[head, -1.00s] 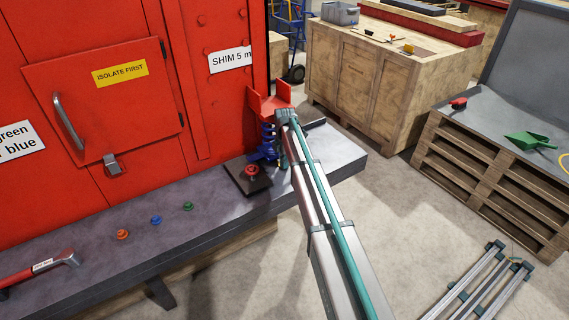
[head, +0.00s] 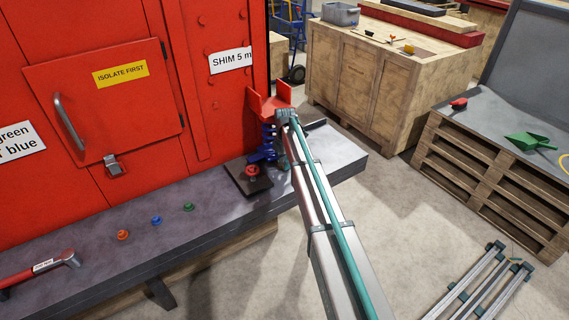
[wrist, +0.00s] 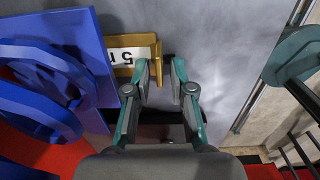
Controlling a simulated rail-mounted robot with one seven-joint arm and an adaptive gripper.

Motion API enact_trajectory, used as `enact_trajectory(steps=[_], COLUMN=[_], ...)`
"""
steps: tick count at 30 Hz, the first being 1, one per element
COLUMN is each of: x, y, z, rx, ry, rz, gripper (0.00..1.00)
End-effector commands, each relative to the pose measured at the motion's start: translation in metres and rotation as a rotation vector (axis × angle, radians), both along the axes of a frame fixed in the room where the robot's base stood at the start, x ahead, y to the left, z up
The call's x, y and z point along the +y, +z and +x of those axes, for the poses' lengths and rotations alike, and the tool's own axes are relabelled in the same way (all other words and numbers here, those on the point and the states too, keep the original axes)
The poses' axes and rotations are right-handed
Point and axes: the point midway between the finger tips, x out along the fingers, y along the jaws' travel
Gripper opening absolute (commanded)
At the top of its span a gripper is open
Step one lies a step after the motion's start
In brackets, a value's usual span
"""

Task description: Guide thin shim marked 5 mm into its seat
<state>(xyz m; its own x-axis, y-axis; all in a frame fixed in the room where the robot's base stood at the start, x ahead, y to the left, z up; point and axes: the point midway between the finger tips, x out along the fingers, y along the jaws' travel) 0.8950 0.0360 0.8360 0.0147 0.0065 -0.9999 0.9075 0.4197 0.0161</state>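The thin shim (wrist: 122,55) shows in the wrist view as a yellow-brown piece with a white label reading 5 and part of a letter. It lies beside a large blue part (wrist: 50,75), with a raised tab at its right end. My gripper (wrist: 161,78) has its two teal-and-grey fingers apart, with a gap between the pads. The tab reaches toward this gap, near the left finger; I cannot tell whether they touch. In the head view, my arm hides the shim and most of the gripper beside the blue pulley part (head: 264,152).
A red bracket (head: 268,104) stands above the blue part against the red machine wall (head: 215,110). A dark plate with a red knob (head: 253,170) is on the grey bench (head: 90,238). Orange, blue and green buttons and a red-handled hammer (head: 45,267) are further left.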

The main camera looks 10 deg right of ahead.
Motion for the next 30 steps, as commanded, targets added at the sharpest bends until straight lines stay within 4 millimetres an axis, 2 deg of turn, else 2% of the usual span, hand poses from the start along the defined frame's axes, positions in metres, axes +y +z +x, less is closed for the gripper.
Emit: enact_trajectory(steps=[30], x=[0.0], y=[0.028], z=[-0.001], rx=[0.0], ry=[0.0], rz=[0.0], gripper=[0.23])
